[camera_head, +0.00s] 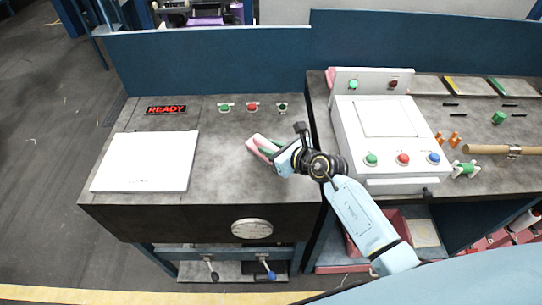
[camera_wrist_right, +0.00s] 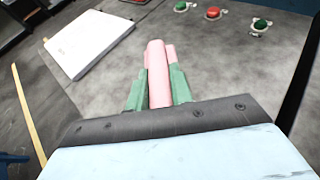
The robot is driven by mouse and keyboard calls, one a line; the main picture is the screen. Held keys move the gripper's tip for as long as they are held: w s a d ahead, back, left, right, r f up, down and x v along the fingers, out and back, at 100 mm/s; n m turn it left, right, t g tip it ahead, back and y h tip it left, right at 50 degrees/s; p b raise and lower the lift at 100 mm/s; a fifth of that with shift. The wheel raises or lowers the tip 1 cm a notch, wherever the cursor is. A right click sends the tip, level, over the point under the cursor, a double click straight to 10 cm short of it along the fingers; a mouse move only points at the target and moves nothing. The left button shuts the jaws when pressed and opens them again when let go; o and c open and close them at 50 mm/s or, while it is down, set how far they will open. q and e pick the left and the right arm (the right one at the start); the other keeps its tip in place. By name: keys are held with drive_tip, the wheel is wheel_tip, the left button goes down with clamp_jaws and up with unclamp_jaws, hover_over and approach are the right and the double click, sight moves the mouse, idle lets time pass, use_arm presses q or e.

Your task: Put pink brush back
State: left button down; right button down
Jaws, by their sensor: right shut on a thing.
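The pink brush (camera_head: 257,145) is at my right gripper (camera_head: 272,152), above the grey top of the left bench. In the right wrist view the pink brush (camera_wrist_right: 158,75) sticks out between the green fingers (camera_wrist_right: 155,92), which are shut on it. The end of the brush nearest the wrist is hidden behind the dark edge of the gripper. I cannot tell whether the brush touches the bench top. My left gripper is not in view.
A white panel (camera_head: 147,161) lies left on the bench (camera_head: 225,185), under a READY sign (camera_head: 166,109). Green and red buttons line the back. A white control box (camera_head: 392,130) stands on the right bench, with a wooden-handled tool (camera_head: 500,150) beside it. A red bin (camera_head: 345,262) sits below.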

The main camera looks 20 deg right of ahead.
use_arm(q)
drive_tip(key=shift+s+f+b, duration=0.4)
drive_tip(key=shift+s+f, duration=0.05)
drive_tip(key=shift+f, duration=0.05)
use_arm(e)
drive_tip(key=shift+f, duration=1.45)
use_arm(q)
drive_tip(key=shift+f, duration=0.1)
use_arm(e)
drive_tip(key=shift+f, duration=0.1)
drive_tip(key=shift+f, duration=0.15)
drive_tip(key=c, duration=1.3)
unclamp_jaws()
drive_tip(key=shift+o, duration=0.2)
